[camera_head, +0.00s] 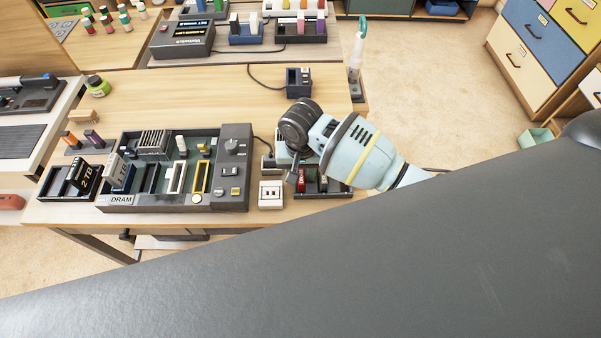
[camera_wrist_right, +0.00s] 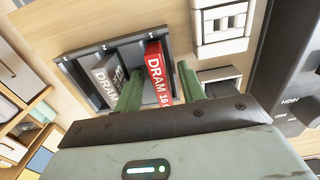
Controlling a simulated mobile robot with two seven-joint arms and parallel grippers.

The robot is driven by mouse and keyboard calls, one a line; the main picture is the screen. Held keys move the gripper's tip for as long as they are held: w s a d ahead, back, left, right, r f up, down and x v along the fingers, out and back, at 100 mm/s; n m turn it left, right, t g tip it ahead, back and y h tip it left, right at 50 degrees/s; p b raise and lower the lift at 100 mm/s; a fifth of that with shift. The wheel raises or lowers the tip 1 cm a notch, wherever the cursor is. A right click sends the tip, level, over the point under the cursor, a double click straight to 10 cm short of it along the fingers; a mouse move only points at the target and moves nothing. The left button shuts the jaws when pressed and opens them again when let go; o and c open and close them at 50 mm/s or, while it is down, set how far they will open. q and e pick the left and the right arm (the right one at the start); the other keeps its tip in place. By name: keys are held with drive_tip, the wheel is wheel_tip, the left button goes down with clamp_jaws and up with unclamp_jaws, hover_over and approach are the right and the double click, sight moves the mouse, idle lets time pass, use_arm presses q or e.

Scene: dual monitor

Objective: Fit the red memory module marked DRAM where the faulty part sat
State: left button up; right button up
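The red module marked DRAM (camera_wrist_right: 155,68) stands in a dark divided tray (camera_wrist_right: 78,68); its red edge also shows in the head view (camera_head: 301,180). My right gripper (camera_wrist_right: 160,90) is over this tray, its two green fingers apart on either side of the red module; I see a gap beside the module. In the head view my right wrist hides most of the gripper. A grey DRAM module (camera_wrist_right: 105,82) stands in the same tray, left of the red one. The board (camera_head: 175,207) with a DRAM label, several slots and a control panel lies to the left. My left gripper is out of view.
A white switch block (camera_head: 271,195) stands between board and tray. A dark box with a 2 TB part (camera_head: 80,179) is left of the board. A small dark device (camera_head: 299,82) and cable lie behind. The table (camera_head: 190,90) behind the board is mostly clear.

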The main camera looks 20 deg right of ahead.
clamp_jaws()
